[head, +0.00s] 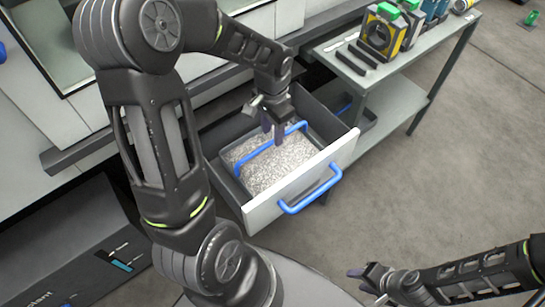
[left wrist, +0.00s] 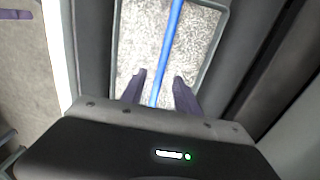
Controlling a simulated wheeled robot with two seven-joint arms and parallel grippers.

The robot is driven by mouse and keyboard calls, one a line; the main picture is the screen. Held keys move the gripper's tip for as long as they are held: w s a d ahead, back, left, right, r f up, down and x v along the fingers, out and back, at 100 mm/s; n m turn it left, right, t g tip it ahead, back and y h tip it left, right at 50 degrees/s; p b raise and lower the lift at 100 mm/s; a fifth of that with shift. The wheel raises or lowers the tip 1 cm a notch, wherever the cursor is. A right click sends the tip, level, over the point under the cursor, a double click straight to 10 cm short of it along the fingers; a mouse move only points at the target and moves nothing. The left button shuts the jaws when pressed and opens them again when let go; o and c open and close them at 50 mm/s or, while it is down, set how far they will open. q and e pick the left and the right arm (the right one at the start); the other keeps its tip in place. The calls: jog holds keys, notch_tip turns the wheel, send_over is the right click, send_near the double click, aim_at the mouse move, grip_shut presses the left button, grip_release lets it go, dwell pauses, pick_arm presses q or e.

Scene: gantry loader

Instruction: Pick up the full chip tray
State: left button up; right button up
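The chip tray (head: 316,138) sits inside an open drawer, filled with silvery chips (head: 280,168). A blue bar handle (head: 262,148) arches over it from side to side. My left gripper (head: 272,136) points down at the handle. In the left wrist view, the open fingers (left wrist: 161,84) stand on either side of the blue handle (left wrist: 170,40), with visible gaps. The tray's rim (left wrist: 214,45) shows there too. My right gripper (head: 372,284) is open and empty at the lower right, well away from the tray.
The drawer front (head: 300,182) is white with a blue pull handle (head: 312,196). A grey bench (head: 395,100) at the upper right carries several yellow-black and green items and dark bars. The machine front (head: 60,115) lies left.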

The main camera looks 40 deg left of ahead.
aim_at(273, 155)
pick_arm(q)
jog(key=shift+f, duration=1.3)
jog(key=shift+f, duration=0.1)
notch_tip(273, 155, down, 5)
jog(key=shift+b, duration=0.6)
jog(key=shift+c, duration=0.5)
grip_shut()
jog(key=shift+w, duration=0.1)
